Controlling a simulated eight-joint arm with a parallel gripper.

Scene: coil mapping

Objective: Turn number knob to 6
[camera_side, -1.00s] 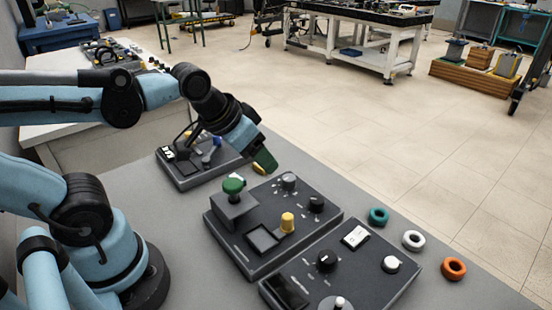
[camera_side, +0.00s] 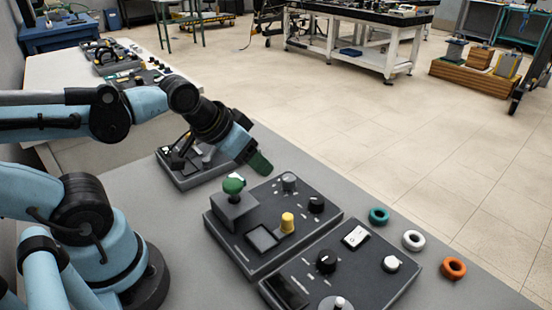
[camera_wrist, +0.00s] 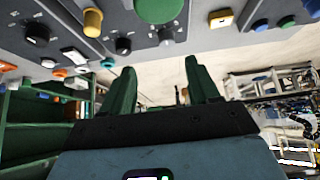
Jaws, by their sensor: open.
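My gripper (camera_side: 260,163) is open and empty, held above the table just behind the middle control panel (camera_side: 240,258). Its two green fingers stand apart in the wrist view (camera_wrist: 161,66). The middle panel carries a black knob (camera_side: 316,204) and a grey knob (camera_side: 289,182); these also show beyond the fingers in the wrist view, the black knob (camera_wrist: 123,46) and the grey knob (camera_wrist: 165,37). The front panel has a black knob with a white pointer (camera_side: 326,261). I cannot tell which is the number knob or read any number. My gripper touches no knob.
A green mushroom button (camera_side: 233,186) and a yellow knob (camera_side: 287,222) stick up from the middle panel. Teal (camera_side: 379,216), white (camera_side: 413,240) and orange (camera_side: 454,268) rings lie right of the panels. Another panel (camera_side: 185,178) sits behind, partly hidden by my arm.

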